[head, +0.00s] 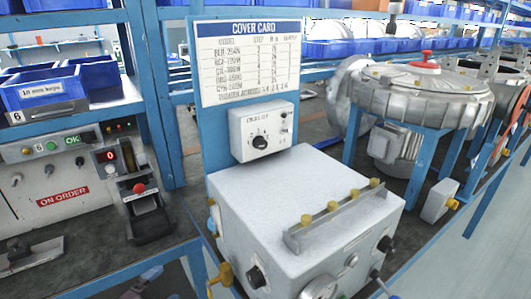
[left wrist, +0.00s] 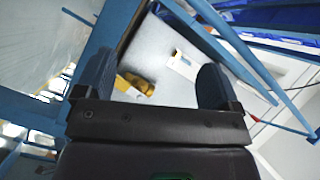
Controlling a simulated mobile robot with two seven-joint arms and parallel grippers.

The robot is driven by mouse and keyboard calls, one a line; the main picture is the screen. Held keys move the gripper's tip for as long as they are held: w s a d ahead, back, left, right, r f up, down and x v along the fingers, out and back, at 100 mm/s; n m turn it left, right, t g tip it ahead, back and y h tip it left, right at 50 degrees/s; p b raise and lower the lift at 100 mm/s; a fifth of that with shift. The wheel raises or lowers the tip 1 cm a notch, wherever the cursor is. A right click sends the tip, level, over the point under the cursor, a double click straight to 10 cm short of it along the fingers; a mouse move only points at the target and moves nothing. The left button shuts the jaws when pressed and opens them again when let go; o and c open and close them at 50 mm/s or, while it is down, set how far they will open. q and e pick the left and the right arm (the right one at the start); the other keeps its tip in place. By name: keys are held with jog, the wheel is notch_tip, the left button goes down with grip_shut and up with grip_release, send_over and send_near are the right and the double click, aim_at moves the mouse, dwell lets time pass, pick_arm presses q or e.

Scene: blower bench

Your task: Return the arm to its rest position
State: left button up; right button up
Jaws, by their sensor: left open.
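My left gripper (head: 145,283) shows low in the head view, at the bottom edge left of the grey box, only partly in frame. In the left wrist view its two blue-padded fingers (left wrist: 152,80) stand wide apart with nothing gripped. Beyond them lie a pale grey surface, a yellow fitting (left wrist: 135,83) and a white piece (left wrist: 183,64); I cannot tell how far away they are. My right gripper is in neither view.
The grey box (head: 300,205) with yellow knobs stands mid-bench, under the cover card (head: 250,65). A control panel (head: 60,175) is at left, a metal blower (head: 420,95) at right. Blue bins (head: 45,90) sit on the left shelf. Clear floor (head: 490,255) shows at lower right.

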pick_arm(q)
jog(key=s+f+n+g+y, duration=0.2)
jog(key=s+f+n+y, duration=0.1)
jog(key=s+n, duration=0.5)
jog(key=s+a+f+n+g+y, duration=0.1)
jog(key=s+f+n+g+y, duration=0.1)
jog(key=s+n+y, duration=0.3)
jog(key=shift+s+a+f+n, duration=0.25)
jog(key=shift+s+f+n, duration=0.4)
jog(key=shift+s+n, duration=2.85)
jog(key=s+m, duration=0.2)
jog(key=shift+s+m, duration=0.3)
dwell(1.4)
dwell(1.3)
